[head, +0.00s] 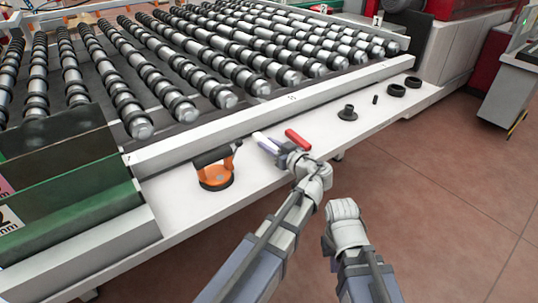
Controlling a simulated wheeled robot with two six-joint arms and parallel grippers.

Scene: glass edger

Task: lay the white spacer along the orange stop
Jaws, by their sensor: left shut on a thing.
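The white spacer (264,141) is a short pale bar, held slantwise over the white ledge at the front of the roller table. My left gripper (281,154) is shut on its near end. I cannot tell whether the spacer touches the ledge. A short red to orange-red bar (298,139), which may be the orange stop, is just right of the spacer, at an angle to it and apart from its far end. My right arm's wrist (344,212) is over the floor, in front of the ledge; its fingers are hidden.
An orange suction lifter (216,178) with a black handle stands on the ledge (178,197), left of my left gripper. Black cup (347,113), small black peg (375,99) and two black rings (396,90) are to the right. A raised rail (235,123) borders the rollers behind.

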